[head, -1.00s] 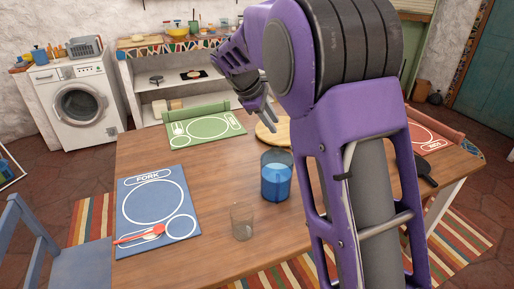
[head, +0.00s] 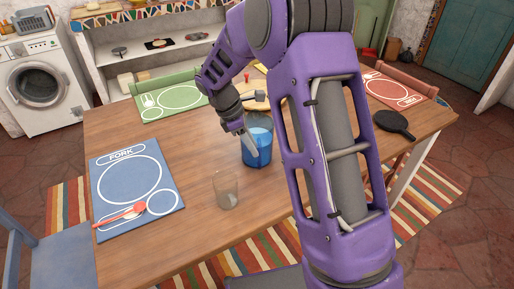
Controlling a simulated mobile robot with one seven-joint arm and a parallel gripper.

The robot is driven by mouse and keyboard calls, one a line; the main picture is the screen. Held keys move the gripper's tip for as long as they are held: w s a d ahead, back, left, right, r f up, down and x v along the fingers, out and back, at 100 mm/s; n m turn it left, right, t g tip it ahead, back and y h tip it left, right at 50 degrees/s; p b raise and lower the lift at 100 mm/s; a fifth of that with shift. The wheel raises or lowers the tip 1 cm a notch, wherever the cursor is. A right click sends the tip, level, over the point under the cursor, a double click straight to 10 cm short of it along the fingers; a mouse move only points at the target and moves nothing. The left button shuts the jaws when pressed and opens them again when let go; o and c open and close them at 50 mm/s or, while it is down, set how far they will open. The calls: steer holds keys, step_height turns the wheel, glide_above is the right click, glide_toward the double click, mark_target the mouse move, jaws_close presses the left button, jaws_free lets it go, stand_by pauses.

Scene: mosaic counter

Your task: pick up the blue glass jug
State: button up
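The blue glass jug (head: 259,151) stands upright on the wooden table, near the middle, with a clear upper part and deeper blue below. My gripper (head: 246,138) is at the jug's upper left side, pointing down. A pale finger overlaps the jug's left edge in the picture. Whether it touches the glass, or is inside or outside the rim, I cannot tell. The other finger is not clearly seen, so the opening between the fingers cannot be made out.
A clear drinking glass (head: 227,189) stands in front of the jug. A blue placemat (head: 110,185) with a red spoon lies left, a green placemat (head: 180,97) behind. A round wooden board (head: 259,88) lies beyond the jug, a dark pan (head: 392,122) at right.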

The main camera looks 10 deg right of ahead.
mark_target(259, 168)
steer(key=b+x, duration=0.1)
steer(key=x, duration=0.5)
jaws_close()
steer(key=shift+w+r, duration=0.1)
stand_by(1.3)
